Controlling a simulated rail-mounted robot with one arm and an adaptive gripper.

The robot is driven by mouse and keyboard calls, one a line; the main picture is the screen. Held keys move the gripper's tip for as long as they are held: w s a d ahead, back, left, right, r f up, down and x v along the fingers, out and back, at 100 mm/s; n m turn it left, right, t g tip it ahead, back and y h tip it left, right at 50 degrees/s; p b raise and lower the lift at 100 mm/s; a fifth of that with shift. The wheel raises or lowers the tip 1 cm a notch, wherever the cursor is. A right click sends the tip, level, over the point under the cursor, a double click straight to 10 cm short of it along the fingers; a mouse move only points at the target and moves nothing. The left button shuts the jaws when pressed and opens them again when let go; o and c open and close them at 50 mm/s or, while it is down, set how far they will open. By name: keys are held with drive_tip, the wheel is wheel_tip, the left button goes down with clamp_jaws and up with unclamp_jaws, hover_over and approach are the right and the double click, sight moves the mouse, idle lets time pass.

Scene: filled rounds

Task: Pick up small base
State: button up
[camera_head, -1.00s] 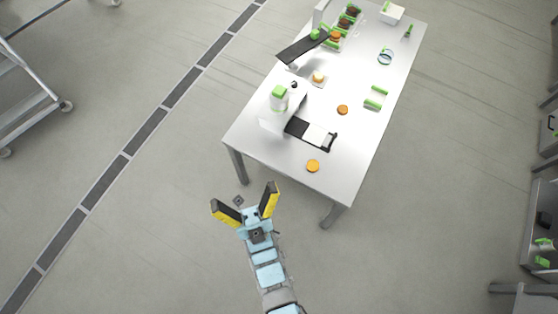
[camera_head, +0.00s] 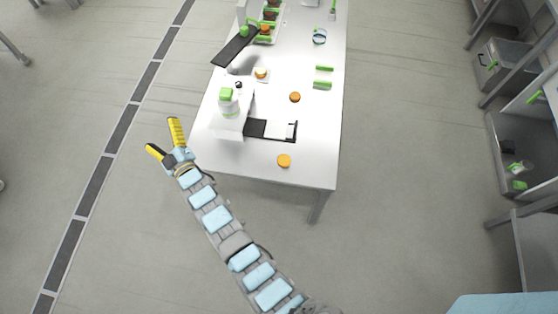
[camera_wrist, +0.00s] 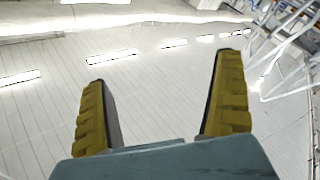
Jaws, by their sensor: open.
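Two loose round pieces lie flat on the white table (camera_head: 320,130). I cannot tell for certain which one is the small base. My gripper (camera_head: 162,135) has two yellow fingers spread apart and is empty. It is over the floor to the left of the table's front left corner, apart from both discs.
A white machine with a green-topped part (camera_head: 226,95) stands at the table's left, beside a black-and-white tray (camera_head: 270,129). A dark slanted board (camera_head: 236,46) and a tray of filled rounds are farther back. Green-ended holders (camera_head: 323,77) sit right. Shelving (camera_head: 505,120) stands far right.

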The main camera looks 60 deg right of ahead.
drive_tip(key=s+d+f+n+g+y+b, duration=0.3)
drive_tip(key=d+f+g+b, duration=0.6)
drive_tip(key=d+f, duration=1.1)
drive_tip(key=n+g+y+b, duration=0.3)
drive_tip(key=g+y+b, duration=0.3)
drive_tip(key=g+b, duration=0.35)
hover_over(285, 158)
drive_tip(key=shift+t, duration=0.35)
wheel_tip(285, 158, down, 15)
drive_tip(key=shift+s+r+b, duration=0.1)
drive_tip(key=shift+b, duration=0.25)
drive_tip(key=shift+f, duration=0.65)
drive_tip(key=shift+f, duration=0.1)
